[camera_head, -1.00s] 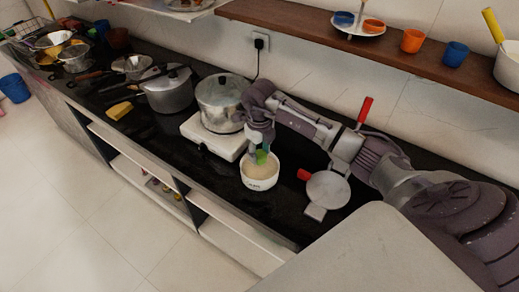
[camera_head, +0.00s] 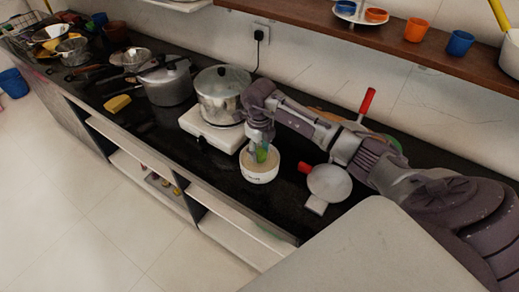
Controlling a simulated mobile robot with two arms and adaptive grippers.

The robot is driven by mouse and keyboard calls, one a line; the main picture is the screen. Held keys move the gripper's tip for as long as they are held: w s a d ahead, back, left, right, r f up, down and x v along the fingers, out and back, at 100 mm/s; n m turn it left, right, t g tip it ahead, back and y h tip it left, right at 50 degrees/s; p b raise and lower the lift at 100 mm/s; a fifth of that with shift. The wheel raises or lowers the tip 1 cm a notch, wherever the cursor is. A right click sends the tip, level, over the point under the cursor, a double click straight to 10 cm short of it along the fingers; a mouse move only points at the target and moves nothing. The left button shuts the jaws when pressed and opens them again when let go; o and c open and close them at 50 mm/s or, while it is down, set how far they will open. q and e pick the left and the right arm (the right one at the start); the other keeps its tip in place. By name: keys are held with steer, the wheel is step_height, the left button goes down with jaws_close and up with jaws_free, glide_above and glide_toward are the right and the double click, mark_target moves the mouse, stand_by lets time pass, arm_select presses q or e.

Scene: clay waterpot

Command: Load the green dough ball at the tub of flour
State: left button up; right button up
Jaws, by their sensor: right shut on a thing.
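The tub of flour (camera_head: 260,174) is a white round bowl on the black counter, with pale flour inside. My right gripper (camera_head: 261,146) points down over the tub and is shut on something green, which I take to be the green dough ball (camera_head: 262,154). The green thing shows between the fingers at the tub's mouth, inside the rim line. Its lower part is hard to see, so I cannot tell whether it touches the flour. My left gripper is not in view.
A steel pot (camera_head: 221,97) stands on a white stove (camera_head: 209,132) left of the tub. A grey round press with a red handle (camera_head: 329,183) lies to the right. A wooden shelf (camera_head: 400,54) with cups runs above.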

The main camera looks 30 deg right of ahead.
mark_target(260, 157)
steer(key=shift+s+f+b, duration=0.1)
steer(key=shift+f+b, duration=0.4)
steer(key=shift+f, duration=0.1)
stand_by(1.4)
steer(key=shift+r+p, duration=2.4)
steer(key=shift+r, duration=1.2)
